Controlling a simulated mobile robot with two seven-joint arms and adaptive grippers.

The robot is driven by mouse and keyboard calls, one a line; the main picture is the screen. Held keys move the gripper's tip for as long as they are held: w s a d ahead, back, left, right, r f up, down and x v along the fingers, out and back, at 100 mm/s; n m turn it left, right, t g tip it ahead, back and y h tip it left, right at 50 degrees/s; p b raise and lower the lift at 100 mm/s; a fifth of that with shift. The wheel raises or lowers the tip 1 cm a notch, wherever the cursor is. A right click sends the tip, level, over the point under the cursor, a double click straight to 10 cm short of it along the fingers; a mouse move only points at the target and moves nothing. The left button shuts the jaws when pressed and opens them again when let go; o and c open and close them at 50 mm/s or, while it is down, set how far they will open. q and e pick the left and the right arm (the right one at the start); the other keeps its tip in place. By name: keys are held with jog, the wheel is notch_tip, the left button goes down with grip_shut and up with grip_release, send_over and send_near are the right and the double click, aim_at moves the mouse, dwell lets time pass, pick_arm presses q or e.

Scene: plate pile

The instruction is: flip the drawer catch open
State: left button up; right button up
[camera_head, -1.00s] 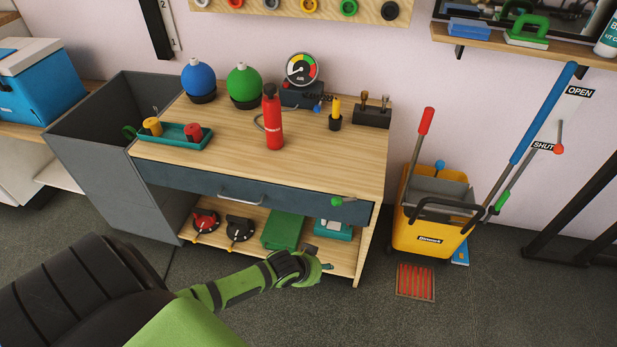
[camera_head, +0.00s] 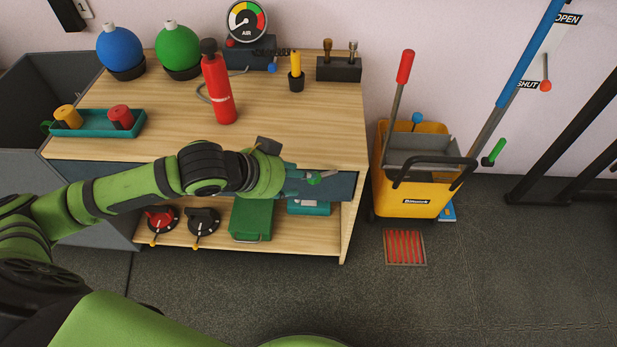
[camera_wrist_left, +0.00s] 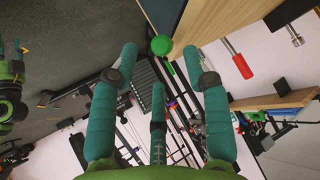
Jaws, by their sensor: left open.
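The drawer catch (camera_head: 316,178) is a small lever with a green knob at the right end of the dark blue drawer front (camera_head: 345,188). The lever lies roughly level, and the drawer looks shut. My left gripper (camera_head: 300,181) is at the drawer front, just left of the knob, and partly covers the catch. In the left wrist view the green knob (camera_wrist_left: 161,45) shows just beyond the spread teal fingers of my left gripper (camera_wrist_left: 160,65). The gripper is open and empty; I cannot tell whether it touches the knob. My right gripper (camera_wrist_left: 12,52) shows small and cut off at the left edge there.
My left forearm crosses in front of the drawer. A red bottle (camera_head: 218,92) stands on the bench top (camera_head: 290,130). A green case (camera_head: 251,219) lies on the lower shelf. A yellow mop bucket (camera_head: 405,196) stands right of the bench.

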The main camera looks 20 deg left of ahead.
aim_at(324, 176)
pick_arm(q)
jog(key=shift+b+x, duration=0.65)
jog(key=shift+x, duration=2.3)
pick_arm(e)
jog(key=shift+w+a+r, duration=0.1)
jog(key=shift+w+r, duration=0.35)
jog(key=shift+r, duration=0.35)
jog(key=shift+w+a+r, duration=0.1)
jog(key=shift+w+r, duration=0.3)
jog(key=shift+r, duration=0.35)
